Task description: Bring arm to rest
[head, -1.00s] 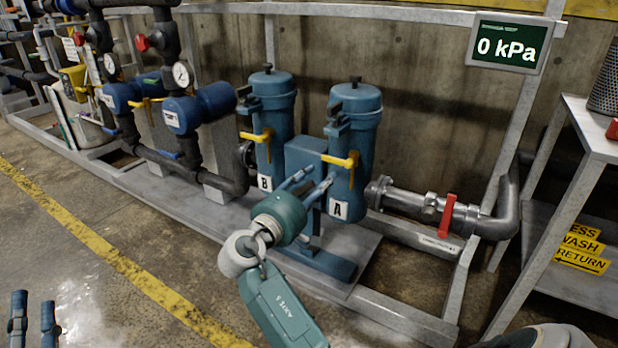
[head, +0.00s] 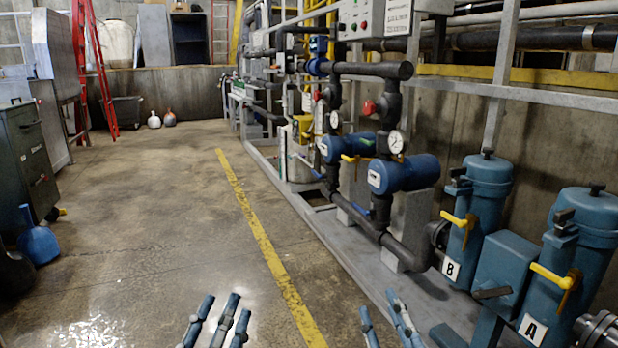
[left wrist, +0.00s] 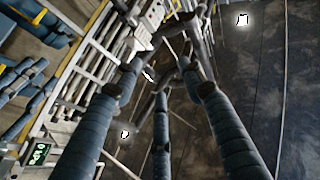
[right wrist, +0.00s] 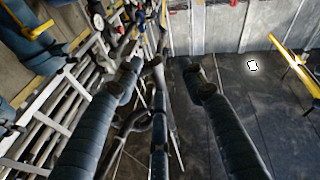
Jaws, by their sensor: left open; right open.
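My left gripper (head: 220,312) shows at the bottom edge of the head view, with its blue fingers spread and nothing between them. My right gripper (head: 382,312) is at the bottom edge further right, also open and empty. In the left wrist view the left gripper (left wrist: 163,88) has its fingers apart over a blurred background. In the right wrist view the right gripper (right wrist: 163,82) looks the same. Neither gripper touches anything that I can see. The arms behind the fingers are out of the head view.
Filter vessel B (head: 484,210) and filter vessel A (head: 580,245), with yellow handles, stand at the right. Blue pumps (head: 405,173) and dark pipes run along the skid. A yellow floor line (head: 262,240) borders open floor on the left. A green cabinet (head: 28,160) stands far left.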

